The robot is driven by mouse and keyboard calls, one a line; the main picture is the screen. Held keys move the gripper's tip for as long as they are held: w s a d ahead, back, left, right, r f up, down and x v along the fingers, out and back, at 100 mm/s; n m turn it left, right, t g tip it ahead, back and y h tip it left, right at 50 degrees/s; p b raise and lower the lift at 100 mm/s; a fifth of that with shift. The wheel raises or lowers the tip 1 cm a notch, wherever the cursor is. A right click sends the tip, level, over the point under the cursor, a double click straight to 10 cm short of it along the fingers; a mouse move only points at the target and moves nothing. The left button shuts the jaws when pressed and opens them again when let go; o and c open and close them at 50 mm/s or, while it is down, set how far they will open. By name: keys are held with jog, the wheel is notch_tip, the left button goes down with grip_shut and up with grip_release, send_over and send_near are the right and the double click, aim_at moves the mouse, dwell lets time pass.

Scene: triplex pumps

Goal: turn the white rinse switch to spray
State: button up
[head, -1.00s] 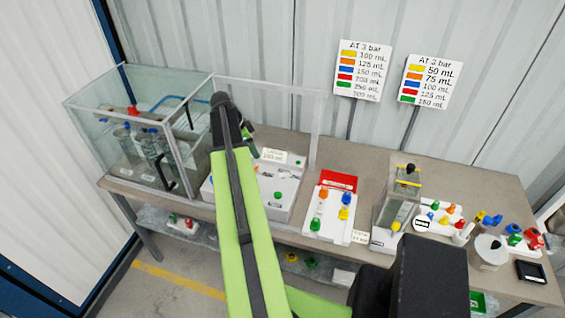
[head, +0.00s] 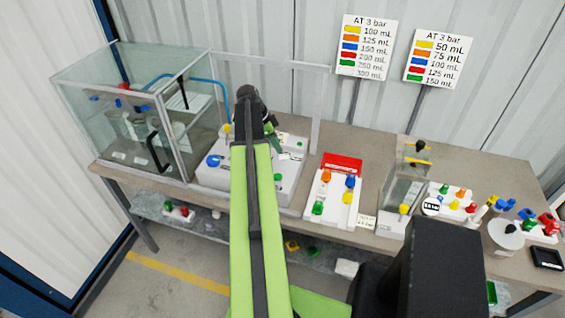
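My arm reaches up over the bench, its dark end by the white panel behind the clear frame. My gripper (head: 268,129) is small and mostly hidden behind the arm's end, so I cannot tell whether it is open or shut. The white panel (head: 284,188) carries a blue knob (head: 214,160) and a yellow-topped part (head: 227,130) left of the arm, and a green knob (head: 278,177) right of it. I cannot pick out a white rinse switch; my arm covers the middle of the panel. No contact with any knob can be made out.
A glass tank (head: 112,128) stands close on the left. A clear frame (head: 317,110) rises around the panel. To the right are a red-and-white board (head: 342,162) with coloured nozzles, a clear vessel (head: 402,189) and several small fittings. Two dosage signs (head: 366,47) stand behind.

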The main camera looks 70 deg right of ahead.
aim_at(283, 155)
jog(key=b+x, duration=0.4)
jog(key=x, duration=0.2)
jog(key=shift+f, duration=0.1)
jog(key=shift+s, duration=0.1)
grip_shut()
